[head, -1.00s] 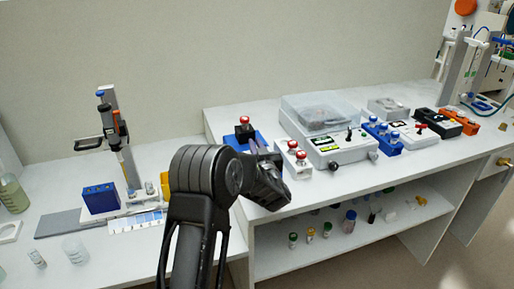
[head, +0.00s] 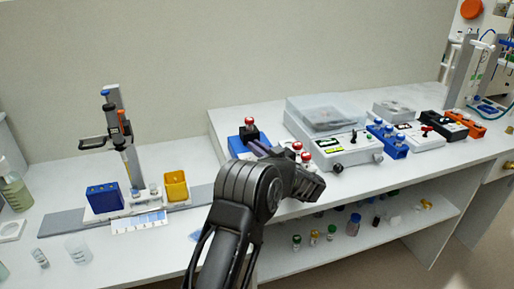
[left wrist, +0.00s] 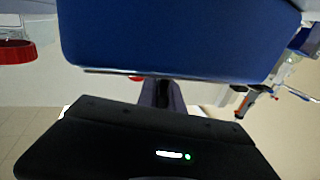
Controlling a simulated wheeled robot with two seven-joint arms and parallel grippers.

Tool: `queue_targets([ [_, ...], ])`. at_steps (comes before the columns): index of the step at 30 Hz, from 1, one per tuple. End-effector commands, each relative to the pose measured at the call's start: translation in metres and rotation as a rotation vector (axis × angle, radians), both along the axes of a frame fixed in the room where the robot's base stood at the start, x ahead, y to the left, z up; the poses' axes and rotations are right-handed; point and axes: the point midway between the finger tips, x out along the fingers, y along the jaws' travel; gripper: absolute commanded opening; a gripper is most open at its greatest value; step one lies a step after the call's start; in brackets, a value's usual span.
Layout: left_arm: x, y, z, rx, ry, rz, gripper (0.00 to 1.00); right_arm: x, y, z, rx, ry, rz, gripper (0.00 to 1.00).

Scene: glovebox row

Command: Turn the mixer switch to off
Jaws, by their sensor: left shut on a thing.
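The blue mixer (head: 235,148), with a black block and a red top (head: 250,121) on it, stands at the left end of the raised bench. My left gripper (head: 256,148) reaches over its right side and is shut at the mixer. In the left wrist view a blue body (left wrist: 180,40), which looks like the mixer, fills the top close up. My left fingers (left wrist: 160,94) pass behind its edge, so the tips and the switch between them are hidden. Which way the switch is set cannot be seen. My right gripper is not in view.
Red-capped vials (head: 297,147) stand just right of my gripper; one red cap (left wrist: 18,51) also shows in the left wrist view. A lidded white machine (head: 345,150) and a blue rack (head: 394,147) stand further right. A pipette stand (head: 113,100) is on the lower left bench.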

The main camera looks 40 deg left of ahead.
Motion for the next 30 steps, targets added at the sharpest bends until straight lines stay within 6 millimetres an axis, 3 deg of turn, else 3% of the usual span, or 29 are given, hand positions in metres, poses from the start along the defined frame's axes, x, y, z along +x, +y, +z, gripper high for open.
queue_targets([
  [4,0.0,0.0,0.001,0.003,-0.002,-0.001,0.0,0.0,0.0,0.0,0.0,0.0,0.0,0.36],
  [5,0.0,0.0,0.001,0.003,-0.002,-0.001,0.12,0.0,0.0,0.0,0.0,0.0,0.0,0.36],
  [12,0.0,0.0,0.001,0.002,-0.002,-0.001,0.32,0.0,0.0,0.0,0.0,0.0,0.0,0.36],
  [23,-0.001,-0.005,0.0,0.001,-0.001,-0.003,0.33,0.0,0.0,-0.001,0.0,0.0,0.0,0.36],
  [30,-0.008,-0.036,-0.001,0.002,-0.002,-0.008,0.33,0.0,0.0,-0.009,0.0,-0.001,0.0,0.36],
])
